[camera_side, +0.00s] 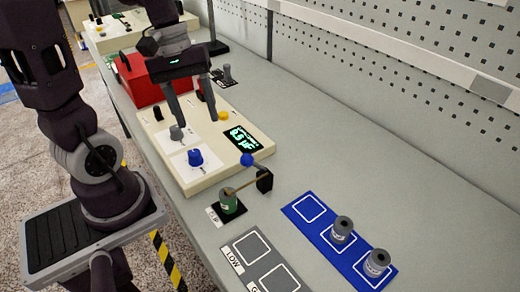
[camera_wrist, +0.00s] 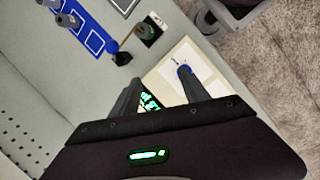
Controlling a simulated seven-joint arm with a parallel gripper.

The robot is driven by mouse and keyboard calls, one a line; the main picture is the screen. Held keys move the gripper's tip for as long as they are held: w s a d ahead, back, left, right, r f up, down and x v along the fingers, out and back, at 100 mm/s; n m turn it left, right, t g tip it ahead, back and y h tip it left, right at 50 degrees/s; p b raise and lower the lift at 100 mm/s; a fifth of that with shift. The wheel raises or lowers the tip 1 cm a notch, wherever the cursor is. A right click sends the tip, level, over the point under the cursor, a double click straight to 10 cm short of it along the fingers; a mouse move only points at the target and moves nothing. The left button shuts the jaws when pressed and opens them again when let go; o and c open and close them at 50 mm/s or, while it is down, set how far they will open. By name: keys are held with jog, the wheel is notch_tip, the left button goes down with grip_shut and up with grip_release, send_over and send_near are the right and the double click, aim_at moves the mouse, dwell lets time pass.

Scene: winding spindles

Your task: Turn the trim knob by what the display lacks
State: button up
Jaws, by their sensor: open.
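A cream control panel (camera_side: 198,178) lies on the bench. My gripper (camera_side: 198,122) is open and empty, fingers pointing down above the panel.
A green spool (camera_side: 229,201) stands by a black post (camera_side: 264,181) with a blue-tipped arm. A blue tray (camera_side: 302,220) holds two grey spools. A grey mat (camera_side: 249,247) lies in front. A red box (camera_side: 140,84) stands behind the panel. The right bench is clear.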

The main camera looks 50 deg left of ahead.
jog(key=s+d+r+m+t+y, duration=0.3)
jog(key=s+d+r+m+t, duration=0.2)
jog(key=d+m, duration=0.4)
notch_tip(320, 180, up, 3)
jog(key=s+m, duration=0.1)
jog(key=m, duration=0.1)
jog(key=shift+m, duration=0.3)
